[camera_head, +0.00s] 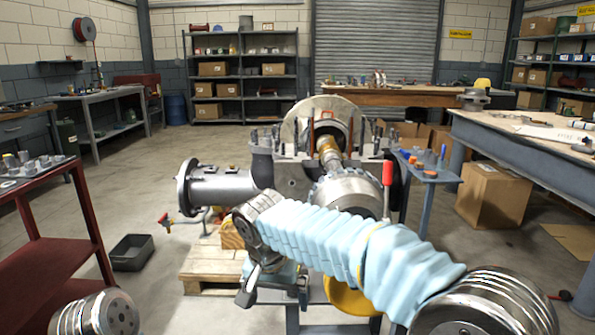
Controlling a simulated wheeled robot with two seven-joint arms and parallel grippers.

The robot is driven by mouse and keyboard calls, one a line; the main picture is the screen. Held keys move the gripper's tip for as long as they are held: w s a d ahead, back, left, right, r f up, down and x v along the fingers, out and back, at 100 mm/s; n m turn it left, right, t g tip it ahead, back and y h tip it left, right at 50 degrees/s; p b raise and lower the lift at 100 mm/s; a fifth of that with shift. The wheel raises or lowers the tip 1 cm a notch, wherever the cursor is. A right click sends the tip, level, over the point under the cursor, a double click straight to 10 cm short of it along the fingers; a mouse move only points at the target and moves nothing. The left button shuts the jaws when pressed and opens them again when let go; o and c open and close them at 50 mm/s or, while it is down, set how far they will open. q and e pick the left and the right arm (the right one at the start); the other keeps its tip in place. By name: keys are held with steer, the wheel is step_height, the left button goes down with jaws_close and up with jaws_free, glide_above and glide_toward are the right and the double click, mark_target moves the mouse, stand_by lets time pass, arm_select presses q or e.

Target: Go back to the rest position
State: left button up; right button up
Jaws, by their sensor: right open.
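The split casing (224,187) is a grey metal body with a flanged pipe on its left and upright studs along its rim. A brass-coloured shaft (330,158) and a large round disc (297,118) show in and behind it. My right arm, in a light blue sleeve, reaches in from the lower right across the casing's front. My right gripper (251,284) points down in front of the casing, open, with nothing seen between its fingers. The sleeve hides part of the casing's lower front. My left gripper is out of view.
A wooden pallet (208,262) and a black bin (131,252) are on the floor at left. A red cart (50,250) stands at the far left. A workbench (530,150) and cardboard box (492,195) are on the right. Open floor lies left of the casing.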

steer(key=s+d+f+n+g+y, duration=0.1)
steer(key=d+f+y, duration=0.15)
steer(key=f, duration=1.15)
steer(key=s+d+f+n+g+y, duration=0.15)
steer(key=d+f, duration=0.25)
steer(key=f, duration=0.9)
steer(key=s+d+f+m, duration=0.1)
steer(key=s+d+f, duration=0.3)
steer(key=s+f, duration=0.3)
steer(key=s+d+f+y, duration=0.1)
steer(key=s+d+f, duration=0.3)
steer(key=s+f, duration=0.3)
steer(key=s, duration=0.3)
steer(key=shift+f+m+t, duration=0.2)
steer(key=shift+m+t, duration=0.15)
steer(key=shift+d, duration=0.1)
